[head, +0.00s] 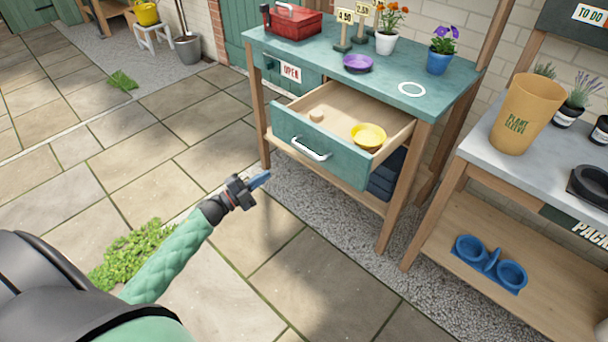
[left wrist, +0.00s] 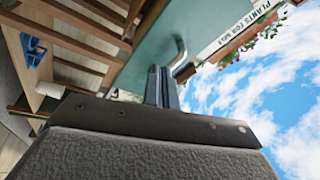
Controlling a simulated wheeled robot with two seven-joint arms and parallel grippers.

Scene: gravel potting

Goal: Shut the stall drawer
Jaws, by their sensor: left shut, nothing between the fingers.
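The stall drawer (head: 318,148) is pulled out from the teal-topped stall table (head: 440,95), with a silver bar handle (head: 309,149) on its front. A yellow bowl (head: 368,136) and a small tan round piece (head: 316,115) lie inside it. My left gripper (head: 262,180) is shut and empty, in front of the drawer, lower and left of the handle and apart from it. In the left wrist view the shut fingers (left wrist: 161,86) point toward the teal drawer front, with the handle (left wrist: 179,54) just beyond them. My right gripper is not in view.
A red toolbox (head: 291,22), purple dish (head: 357,63), price signs and two potted flowers stand on the stall top. To the right, a grey-topped bench (head: 480,134) holds a plant sleeve pot (head: 526,115). Paved floor (head: 230,130) left of the stall is clear.

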